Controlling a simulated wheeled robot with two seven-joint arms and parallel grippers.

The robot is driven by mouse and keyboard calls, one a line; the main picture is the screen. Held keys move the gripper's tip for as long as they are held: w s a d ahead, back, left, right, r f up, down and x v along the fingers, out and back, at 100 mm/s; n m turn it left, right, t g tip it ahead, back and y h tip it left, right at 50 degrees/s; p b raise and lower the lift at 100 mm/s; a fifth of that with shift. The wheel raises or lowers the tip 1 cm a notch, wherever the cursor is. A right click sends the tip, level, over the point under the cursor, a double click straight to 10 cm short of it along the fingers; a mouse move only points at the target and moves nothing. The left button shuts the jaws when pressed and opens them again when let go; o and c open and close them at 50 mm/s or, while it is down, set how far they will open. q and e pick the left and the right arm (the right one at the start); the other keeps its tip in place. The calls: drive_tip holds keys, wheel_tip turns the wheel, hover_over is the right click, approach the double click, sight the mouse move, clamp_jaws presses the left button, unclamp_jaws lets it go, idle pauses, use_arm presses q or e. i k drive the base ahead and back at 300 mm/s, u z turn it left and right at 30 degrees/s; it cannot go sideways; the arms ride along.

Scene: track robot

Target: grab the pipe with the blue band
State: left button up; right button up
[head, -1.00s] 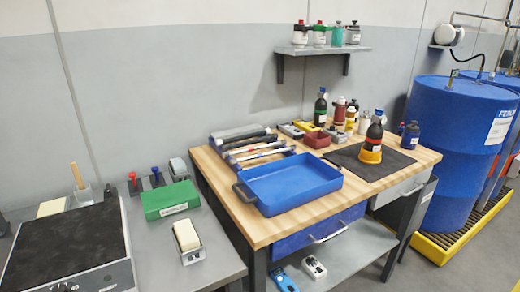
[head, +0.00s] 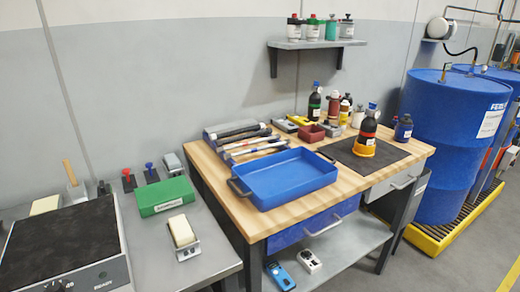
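Several long pipe-like pieces (head: 236,139) lie side by side on a rack behind the blue tray, on the left part of the wooden workbench (head: 216,174). The rear ones look dark, and the nearer ones look pale or silvery with small coloured marks. One pale piece (head: 258,146) seems to carry a blue mark, but the bands are too small to tell surely. The tray's rear edge is close in front of them. Neither of my grippers shows in the head view.
A blue tray (head: 282,184) with a dark handle fills the bench front. A grey side table holds a green box (head: 163,196). A shelf (head: 318,44) hangs above; blue drums (head: 445,130) stand right.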

sight(228, 157)
drive_tip(key=z, duration=1.5)
drive_tip(key=i, duration=1.35)
drive_tip(key=u, duration=1.6)
